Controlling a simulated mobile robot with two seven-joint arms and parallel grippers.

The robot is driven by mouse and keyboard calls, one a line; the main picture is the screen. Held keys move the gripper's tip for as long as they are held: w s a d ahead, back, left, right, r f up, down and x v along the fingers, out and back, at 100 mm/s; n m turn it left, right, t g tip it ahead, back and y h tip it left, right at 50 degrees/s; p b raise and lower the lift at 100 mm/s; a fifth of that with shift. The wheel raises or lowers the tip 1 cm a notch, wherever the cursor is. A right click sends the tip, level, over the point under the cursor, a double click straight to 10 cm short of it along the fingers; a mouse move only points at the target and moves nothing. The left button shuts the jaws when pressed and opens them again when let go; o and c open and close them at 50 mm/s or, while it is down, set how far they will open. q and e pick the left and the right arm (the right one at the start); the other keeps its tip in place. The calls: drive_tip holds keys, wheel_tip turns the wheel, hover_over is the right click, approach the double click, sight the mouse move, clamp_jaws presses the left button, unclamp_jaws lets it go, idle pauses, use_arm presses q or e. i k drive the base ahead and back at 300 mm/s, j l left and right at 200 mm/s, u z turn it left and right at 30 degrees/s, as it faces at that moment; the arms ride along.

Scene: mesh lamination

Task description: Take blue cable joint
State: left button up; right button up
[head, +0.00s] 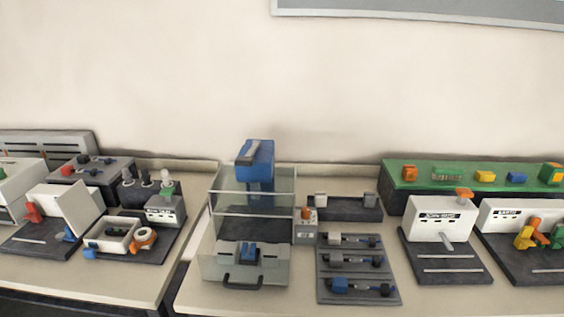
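A dark grey rack (327,295) lies flat on the middle table, right of a clear-walled machine. It holds three cable joints in rows. The nearest joint (343,287) has a blue body with a dark cable to its right. The middle joint (337,262) and the far joint (336,240) look grey, with dark cables that have some blue on them. A blue and dark part also sits in the front drawer of the machine, too small to identify. Neither of my grippers is in view.
The machine (226,190) has a blue press head (258,160) and a drawer with a black handle (243,283). A small grey box (306,232) with an orange button stands beside the rack. A gap separates the left table. Bare tabletop (420,295) lies right of the rack.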

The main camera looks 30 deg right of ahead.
sight(340, 284)
drive_tip(key=z, duration=1.45)
